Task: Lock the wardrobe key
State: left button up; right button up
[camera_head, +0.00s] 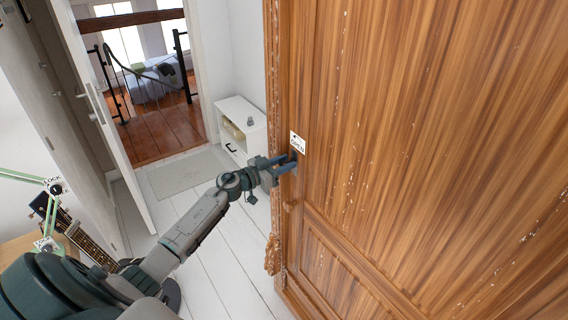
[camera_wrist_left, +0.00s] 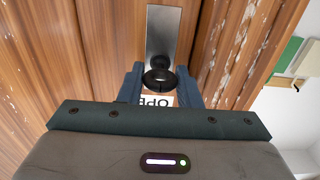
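The wooden wardrobe (camera_head: 420,120) fills the right of the head view, with an upright door face. My left gripper (camera_head: 291,163) is at its left edge, just below a small white sign (camera_head: 298,142) that reads OPEN. In the left wrist view, a metal plate (camera_wrist_left: 163,32) is on the wood, and the dark key (camera_wrist_left: 158,79) shows its round bow in front of it. The fingers of my left gripper (camera_wrist_left: 159,76) stand on both sides of the bow, apart from each other; contact is not clear. The sign shows partly, upside down, behind the key. My right gripper is not in view.
A white cabinet (camera_head: 240,130) stands left of the wardrobe, behind my arm. A white door (camera_head: 105,110) is open at the left, near a grey mat (camera_head: 188,172). A guitar (camera_head: 85,240) and a green lamp (camera_head: 48,215) are at the lower left. The white plank floor (camera_head: 225,265) is clear.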

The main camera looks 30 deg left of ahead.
pick_arm(q)
jog(key=shift+m, duration=0.4)
jog(key=m+p, duration=0.1)
jog(key=m, duration=0.1)
jog(key=shift+d+m, duration=0.1)
jog(key=shift+m, duration=0.3)
jog(key=shift+m+p, duration=0.35)
jog(key=shift+m, duration=0.55)
jog(key=m, duration=0.2)
jog(key=shift+m, duration=0.3)
jog(key=m, duration=0.2)
jog(key=m+b, duration=0.1)
jog(key=m, duration=0.1)
jog(key=shift+s+d+f+m, duration=0.1)
jog(key=shift+f+m, duration=0.1)
jog(key=shift+m, duration=0.1)
jog(key=m+b, duration=0.2)
jog(key=m, duration=0.3)
jog(key=shift+m, duration=0.3)
jog(key=o, duration=0.7)
